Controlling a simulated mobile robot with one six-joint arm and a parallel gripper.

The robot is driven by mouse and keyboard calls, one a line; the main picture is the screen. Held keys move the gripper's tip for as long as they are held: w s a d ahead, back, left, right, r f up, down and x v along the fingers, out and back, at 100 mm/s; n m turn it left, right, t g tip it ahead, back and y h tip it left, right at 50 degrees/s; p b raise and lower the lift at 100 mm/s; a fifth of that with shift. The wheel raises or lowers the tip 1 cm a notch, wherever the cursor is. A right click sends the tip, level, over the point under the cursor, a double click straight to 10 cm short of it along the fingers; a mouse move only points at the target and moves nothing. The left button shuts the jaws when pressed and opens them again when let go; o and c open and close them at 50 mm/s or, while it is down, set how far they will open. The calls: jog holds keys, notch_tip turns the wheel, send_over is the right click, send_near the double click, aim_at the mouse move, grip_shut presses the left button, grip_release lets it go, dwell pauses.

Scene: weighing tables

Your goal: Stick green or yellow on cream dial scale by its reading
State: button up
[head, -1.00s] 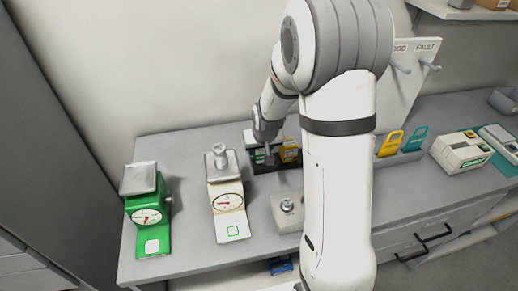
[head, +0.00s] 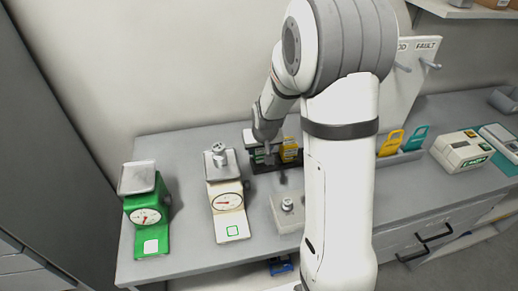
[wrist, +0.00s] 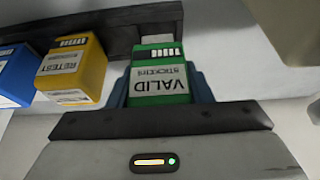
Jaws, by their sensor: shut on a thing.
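The cream dial scale (head: 228,207) stands left of centre in the head view, with a metal weight (head: 220,160) on its pan. Its dial has a red needle, but the reading is too small to make out. A green square outline marks its front. The green VALID sticker block (wrist: 160,82) is between the fingers of my gripper (wrist: 160,88), which is shut on it at the dark rack (wrist: 110,35). The yellow RETEST block (wrist: 72,68) sits beside it, also visible in the head view (head: 289,150). My gripper (head: 266,152) is partly hidden there.
A green dial scale (head: 148,220) with a white patch stands at the far left. A grey block with a metal knob (head: 287,206) is right of the cream scale. A blue block (wrist: 14,75) is beside the yellow one. Yellow and teal tags (head: 390,143) stand right of my arm.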

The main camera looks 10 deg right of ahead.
jog(key=shift+f, duration=0.1)
dwell(0.3)
jog(key=shift+f+b, duration=1.15)
jog(key=shift+f, duration=0.15)
jog(key=o, duration=1)
jog(key=shift+c, duration=0.2)
jog(key=s+r+b, duration=0.1)
jog(key=s+r, duration=1.1)
jog(key=r, duration=0.1)
jog(key=s+r+g, duration=0.1)
jog(key=s+r, duration=0.1)
jog(key=s, duration=1.1)
jog(key=shift+s+r, duration=0.2)
jog(key=shift+s, duration=0.2)
